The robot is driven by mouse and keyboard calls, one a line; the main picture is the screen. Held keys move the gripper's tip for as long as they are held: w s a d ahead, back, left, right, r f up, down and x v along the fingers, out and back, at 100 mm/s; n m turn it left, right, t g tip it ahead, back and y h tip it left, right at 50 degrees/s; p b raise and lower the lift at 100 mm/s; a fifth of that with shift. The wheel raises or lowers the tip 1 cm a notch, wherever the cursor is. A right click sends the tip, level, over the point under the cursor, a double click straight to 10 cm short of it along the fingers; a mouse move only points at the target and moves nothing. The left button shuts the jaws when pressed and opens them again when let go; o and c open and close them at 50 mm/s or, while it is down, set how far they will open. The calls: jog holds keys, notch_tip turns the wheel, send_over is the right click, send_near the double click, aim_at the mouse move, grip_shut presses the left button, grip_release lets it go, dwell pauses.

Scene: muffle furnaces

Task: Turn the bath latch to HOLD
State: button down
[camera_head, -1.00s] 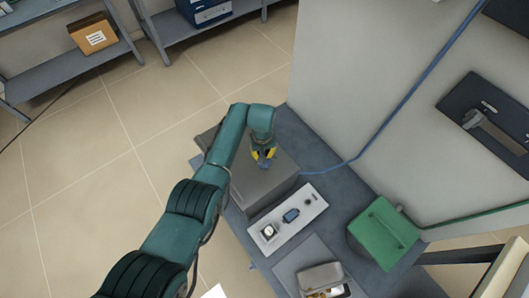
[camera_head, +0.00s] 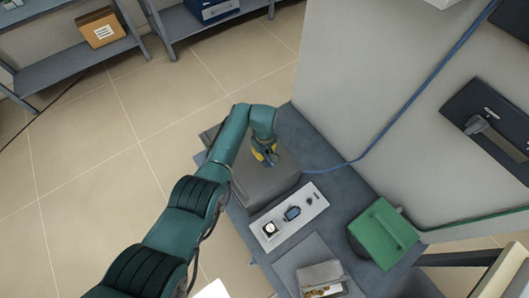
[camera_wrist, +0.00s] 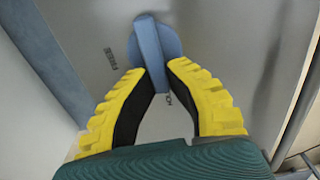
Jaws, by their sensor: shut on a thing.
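The bath latch is a blue knob with a raised bar on a round disc (camera_wrist: 152,38), on the flat grey face of a box. My gripper (camera_wrist: 160,80) has its two yellow-backed fingers with black pads closed on the near end of the bar. In the head view my gripper (camera_head: 267,154) reaches down onto the top of the grey box (camera_head: 262,188), and the latch there is mostly hidden by the fingers. Small dark lettering sits left of the latch and just below the bar, partly covered by a finger.
A white panel (camera_head: 309,196) with a dial and a blue switch lies beside the box. A green block (camera_head: 385,234) and an open grey case (camera_head: 322,274) stand on the same dark bench (camera_head: 334,189). A large pale cabinet wall (camera_head: 375,70) rises to the right, with a blue cable along it.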

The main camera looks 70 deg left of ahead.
aim_at(264, 153)
jog(key=shift+s+d+f, duration=0.1)
jog(key=shift+f, duration=0.05)
jog(key=c, duration=1.1)
grip_release()
jog(key=shift+o, duration=0.2)
jog(key=shift+r, duration=0.2)
notch_tip(264, 153, up, 12)
jog(key=shift+f, duration=0.1)
